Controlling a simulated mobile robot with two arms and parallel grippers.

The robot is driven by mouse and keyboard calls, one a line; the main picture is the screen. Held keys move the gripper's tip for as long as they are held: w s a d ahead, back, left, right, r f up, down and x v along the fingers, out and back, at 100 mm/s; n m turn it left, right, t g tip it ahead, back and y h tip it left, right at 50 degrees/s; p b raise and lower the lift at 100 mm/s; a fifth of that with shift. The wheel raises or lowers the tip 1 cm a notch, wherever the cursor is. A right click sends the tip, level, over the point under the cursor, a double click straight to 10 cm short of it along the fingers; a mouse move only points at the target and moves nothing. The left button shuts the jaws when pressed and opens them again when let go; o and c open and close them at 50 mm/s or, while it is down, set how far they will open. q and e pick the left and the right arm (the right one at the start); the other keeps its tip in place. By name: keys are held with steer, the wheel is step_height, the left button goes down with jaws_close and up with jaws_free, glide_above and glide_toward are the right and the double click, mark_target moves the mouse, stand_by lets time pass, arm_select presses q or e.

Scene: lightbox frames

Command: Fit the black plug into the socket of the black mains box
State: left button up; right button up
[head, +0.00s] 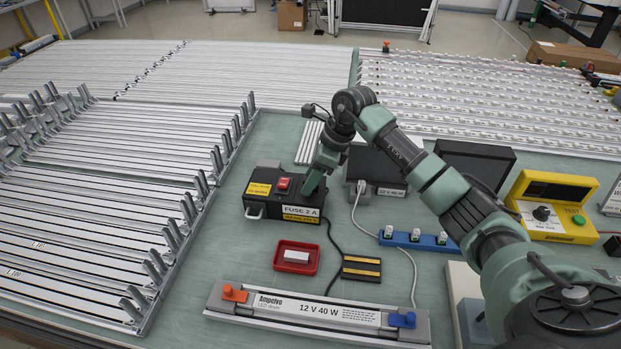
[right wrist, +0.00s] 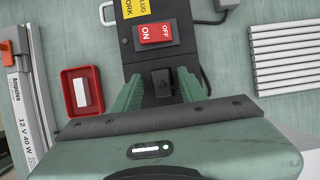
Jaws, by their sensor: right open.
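The black mains box (head: 262,209) stands on the green mat, with a red switch and yellow labels. It also shows in the right wrist view (right wrist: 158,60). My right gripper (head: 316,186) is low over the right end of the box. In the right wrist view its two green fingers (right wrist: 160,90) are open on either side of a small black block at the box's end. This looks like the black plug (right wrist: 161,78) at the socket; I cannot tell how far in it sits. The fingers and palm hide part of this spot. My left gripper is not in view.
A red tray (head: 278,262) with a white piece, a black-and-yellow block (head: 361,277) and the LED driver (head: 320,313) lie in front. A blue rack (head: 428,243) and a yellow tester (head: 590,222) stand right. A dark cable runs down from the box. Metal profiles fill the left.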

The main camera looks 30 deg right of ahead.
steer(key=b+v, duration=0.2)
steer(key=v, duration=0.9)
steer(key=shift+d+r, duration=0.15)
steer(key=shift+r, duration=0.1)
